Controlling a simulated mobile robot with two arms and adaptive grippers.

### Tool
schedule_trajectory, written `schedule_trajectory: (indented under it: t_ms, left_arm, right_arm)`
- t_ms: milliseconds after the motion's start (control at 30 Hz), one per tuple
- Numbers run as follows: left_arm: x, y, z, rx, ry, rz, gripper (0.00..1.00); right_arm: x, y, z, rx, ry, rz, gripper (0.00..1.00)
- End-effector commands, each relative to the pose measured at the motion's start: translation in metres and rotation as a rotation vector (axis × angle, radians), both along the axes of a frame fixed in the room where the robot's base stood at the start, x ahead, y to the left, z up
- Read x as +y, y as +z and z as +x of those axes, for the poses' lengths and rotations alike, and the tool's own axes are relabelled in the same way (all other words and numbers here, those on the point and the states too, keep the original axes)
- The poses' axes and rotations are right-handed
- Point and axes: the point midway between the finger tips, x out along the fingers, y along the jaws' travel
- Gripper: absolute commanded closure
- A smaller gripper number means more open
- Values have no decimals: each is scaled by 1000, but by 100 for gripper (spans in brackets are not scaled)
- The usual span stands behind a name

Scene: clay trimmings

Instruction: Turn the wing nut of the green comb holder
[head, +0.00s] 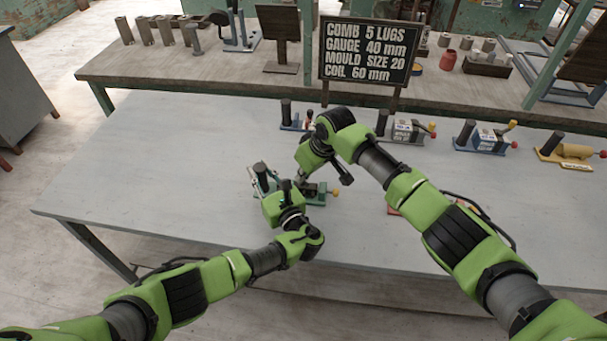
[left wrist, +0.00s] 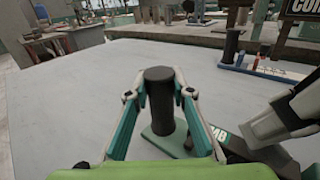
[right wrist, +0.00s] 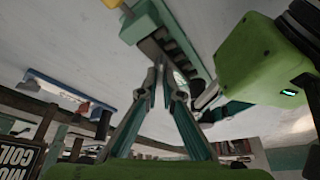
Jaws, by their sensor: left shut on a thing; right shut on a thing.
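The green comb holder (head: 332,191) sits on the grey table, partly hidden by my arms. Its black upright post (left wrist: 160,95) rises from a green base plate (left wrist: 165,143). My left gripper (left wrist: 162,92) is shut on this post, one finger on each side. My right gripper (right wrist: 160,88) is above the middle of the holder, its fingertips close together at the holder's body (right wrist: 172,48). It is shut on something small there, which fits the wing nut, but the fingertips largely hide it. A yellow knob (right wrist: 110,3) shows at the top edge of the right wrist view.
Other holders stand along the table's back: blue (head: 290,127), grey (head: 408,133), another blue (head: 485,139) and yellow (head: 568,152). A black sign (head: 368,52) stands behind. My right forearm partly covers a red object (head: 394,211). The table's left side is clear.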

Motion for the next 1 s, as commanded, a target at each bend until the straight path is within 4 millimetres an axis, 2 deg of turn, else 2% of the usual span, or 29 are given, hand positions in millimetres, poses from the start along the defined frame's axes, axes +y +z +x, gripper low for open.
schedule_trajectory:
  t_ms: [500, 1000]
  left_arm:
    - [0, 0, 0, 1, 0, 0, 100]
    - [1, -1, -1, 2, 2, 1, 100]
  right_arm:
    - [1, 1, 1, 0, 462, 1, 100]
    - [-5, 6, 11, -15, 669, -5, 100]
